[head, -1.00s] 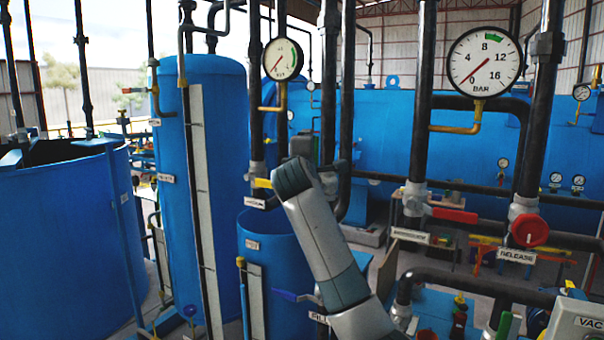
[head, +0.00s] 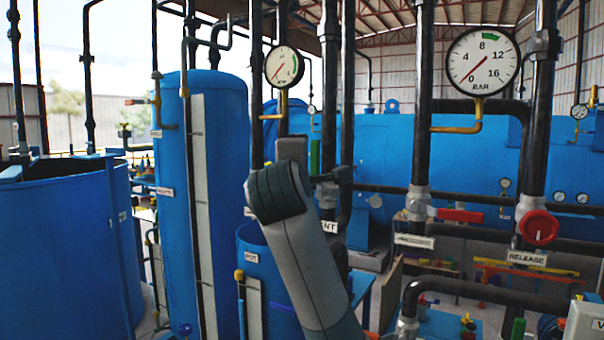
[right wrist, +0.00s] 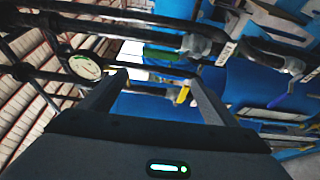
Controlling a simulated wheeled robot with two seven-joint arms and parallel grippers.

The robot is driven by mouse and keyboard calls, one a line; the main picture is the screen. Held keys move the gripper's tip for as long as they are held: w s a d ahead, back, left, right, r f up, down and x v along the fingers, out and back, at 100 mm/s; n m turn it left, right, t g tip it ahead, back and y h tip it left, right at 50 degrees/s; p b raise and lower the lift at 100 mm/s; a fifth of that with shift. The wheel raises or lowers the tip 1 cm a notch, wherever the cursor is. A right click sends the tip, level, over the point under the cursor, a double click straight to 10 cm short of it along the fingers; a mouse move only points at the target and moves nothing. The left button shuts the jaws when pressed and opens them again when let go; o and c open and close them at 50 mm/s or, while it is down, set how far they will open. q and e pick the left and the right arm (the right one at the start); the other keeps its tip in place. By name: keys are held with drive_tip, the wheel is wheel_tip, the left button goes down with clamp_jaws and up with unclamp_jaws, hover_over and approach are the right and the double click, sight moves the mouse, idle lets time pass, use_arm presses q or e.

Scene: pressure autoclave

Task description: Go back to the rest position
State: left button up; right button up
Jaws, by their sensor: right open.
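My right gripper shows in the right wrist view (right wrist: 158,80), with its two dark fingers apart and nothing between them. Pipes and blue tank walls lie beyond the fingertips. In the head view, a grey arm of mine rises from the bottom centre and bends in front of the small blue pot (head: 251,258). Its far end is near the vertical black pipes, and the fingers cannot be made out there. My left gripper is in neither view.
A tall blue tank (head: 222,130) and an open blue vat (head: 60,250) stand left. A large gauge (head: 483,62), a red lever (head: 460,215) and a red knob (head: 539,227) are on pipes at right. A smaller gauge (head: 284,66) is above the arm.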

idle(0.3)
